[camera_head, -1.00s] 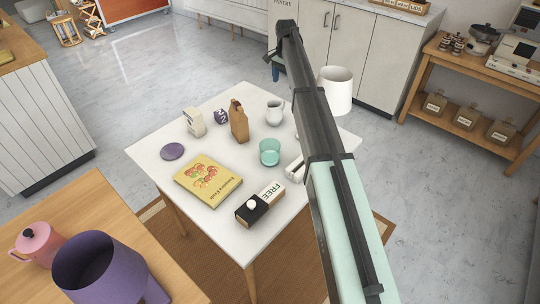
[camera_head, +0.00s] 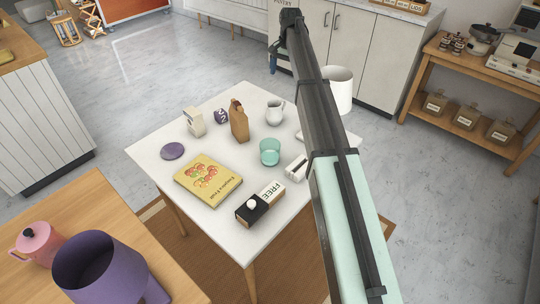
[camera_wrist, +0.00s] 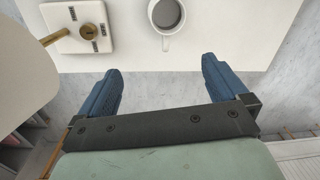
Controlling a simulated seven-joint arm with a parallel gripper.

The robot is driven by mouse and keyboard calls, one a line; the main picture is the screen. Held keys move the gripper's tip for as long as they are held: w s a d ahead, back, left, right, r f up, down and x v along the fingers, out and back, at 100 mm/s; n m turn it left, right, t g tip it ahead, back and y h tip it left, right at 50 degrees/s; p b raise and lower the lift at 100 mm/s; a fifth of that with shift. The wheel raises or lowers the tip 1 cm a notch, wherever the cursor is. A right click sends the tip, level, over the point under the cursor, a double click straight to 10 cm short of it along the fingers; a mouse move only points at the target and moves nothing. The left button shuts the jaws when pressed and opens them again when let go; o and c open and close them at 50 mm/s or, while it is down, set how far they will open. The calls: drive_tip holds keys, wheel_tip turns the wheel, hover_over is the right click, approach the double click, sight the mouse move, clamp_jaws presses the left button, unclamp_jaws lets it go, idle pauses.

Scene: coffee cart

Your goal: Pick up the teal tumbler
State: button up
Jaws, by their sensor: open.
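The teal tumbler (camera_head: 270,151), a small see-through teal cup, stands upright near the middle of the white table (camera_head: 222,103). It is not in the wrist view. My gripper (camera_head: 273,62) is high and beyond the far edge of the table, well apart from the tumbler. In the wrist view my gripper (camera_wrist: 168,88) shows two blue fingers spread wide with nothing between them. Past the fingers lie the table's edge and a white mug or pitcher (camera_wrist: 166,41) seen from above.
Around the tumbler stand a white pitcher (camera_head: 275,113), a brown bag (camera_head: 239,122), a yellow book (camera_head: 208,180) and a black-and-white carton (camera_head: 260,204). My arm crosses above the table's right side and hides part of it. A scale-like white object (camera_wrist: 78,27) shows in the wrist view.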

drive_tip(key=s+a+n+t+y, duration=0.2)
drive_tip(key=s+n+y, duration=0.3)
drive_tip(key=s+n, duration=1.7)
drive_tip(key=m, duration=0.2)
approach(268, 149)
drive_tip(key=a, duration=0.1)
drive_tip(key=s+a+f, duration=0.1)
drive_tip(key=shift+s+a, duration=0.25)
drive_tip(key=shift+a, duration=0.15)
drive_tip(key=shift+x, duration=0.9)
drive_tip(key=shift+s+x, duration=0.15)
drive_tip(key=shift+x, duration=0.75)
drive_tip(key=shift+s+x, duration=0.2)
drive_tip(key=shift+x, duration=0.7)
drive_tip(key=shift+d+f, duration=0.15)
drive_tip(key=shift+d, duration=0.1)
drive_tip(key=shift+c, duration=0.2)
drive_tip(key=c, duration=1)
